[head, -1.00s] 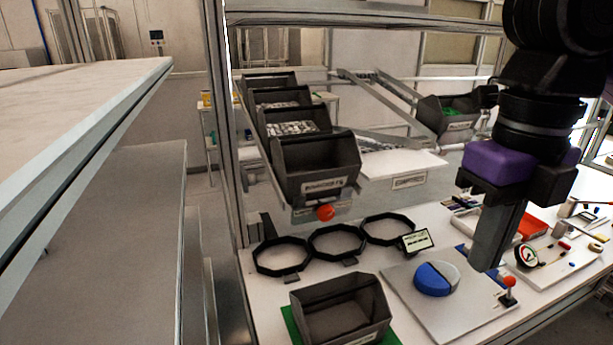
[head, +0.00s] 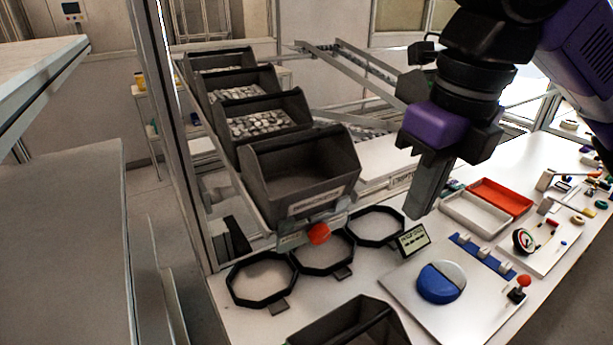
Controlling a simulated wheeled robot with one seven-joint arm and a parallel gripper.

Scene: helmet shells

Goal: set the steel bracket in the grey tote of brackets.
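A dark grey tote (head: 272,201) with a white label stands at the front of the sloped rack. The label looks like it reads brackets, but is too blurred to be sure; the part of its inside that shows looks empty. My gripper (head: 428,200) points down, right of this tote and apart from it, above the bench. Its fingers line up in this view, so the gap between them is hidden. I cannot make out the steel bracket, in the gripper or elsewhere.
Totes with pale metal parts (head: 262,124) stand behind the front one. Another dark tote (head: 330,322) is at the bottom edge. Black octagonal rings (head: 262,303), a red ball (head: 319,233), a small display (head: 413,240) and a blue-and-grey dome (head: 440,283) are on or by the bench.

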